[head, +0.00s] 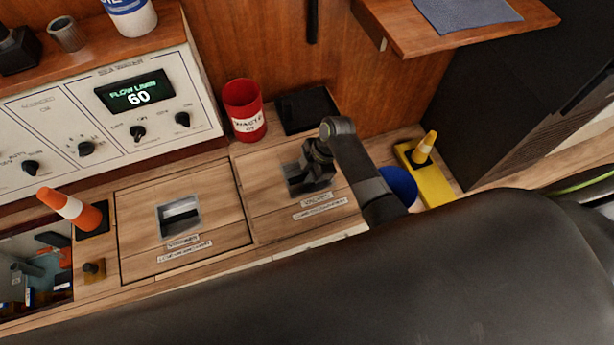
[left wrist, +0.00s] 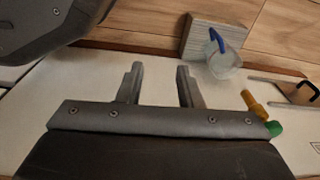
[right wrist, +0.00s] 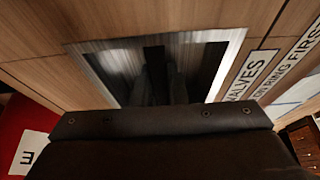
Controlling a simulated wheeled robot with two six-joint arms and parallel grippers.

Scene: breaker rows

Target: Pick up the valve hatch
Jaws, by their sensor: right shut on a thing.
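The valve hatch (head: 268,217) is a wooden panel with a metal-framed recess and a label, right of a similar hatch in the head view. My right gripper (head: 306,180) reaches down into that recess. In the right wrist view its fingers (right wrist: 163,75) are inside the metal frame (right wrist: 90,62), beside the label reading VALVES (right wrist: 247,80). It is shut on the hatch's pull, which the fingers and shadow mostly hide. The panel looks about level with the counter; I cannot tell whether it is raised. My left gripper (left wrist: 157,80) is open and empty.
A second hatch (head: 138,230) lies left of it. A red waste cup (head: 244,110) and a black tray (head: 308,110) stand behind. A yellow block (head: 428,178) is at right. An orange-white cone (head: 75,210) is at left. A wooden shelf (head: 450,40) overhangs at upper right.

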